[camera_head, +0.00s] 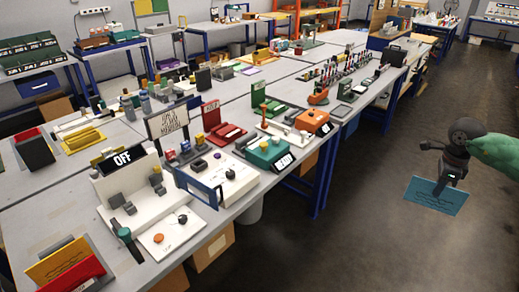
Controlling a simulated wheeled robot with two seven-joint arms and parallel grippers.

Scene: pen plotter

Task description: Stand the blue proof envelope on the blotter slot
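A blue card-like envelope (436,196) with dark line markings hangs in the air over the floor, right of the tables. My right gripper (446,184) is at its upper edge and appears shut on it; the fingertips are small in view. The envelope is tilted slightly and clear of the table. I cannot clearly identify the blotter slot. An orange card (60,262) and a red card (76,275) stand at the near left table corner, and their holder is mostly hidden. My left gripper is not in view.
A white plotter-like unit with an "OFF" sign (122,159) stands on the near table. A blue frame (199,188), a green-and-white device (270,154) and an orange device (313,121) line the table's right edge. The grey floor (330,240) between table and envelope is open.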

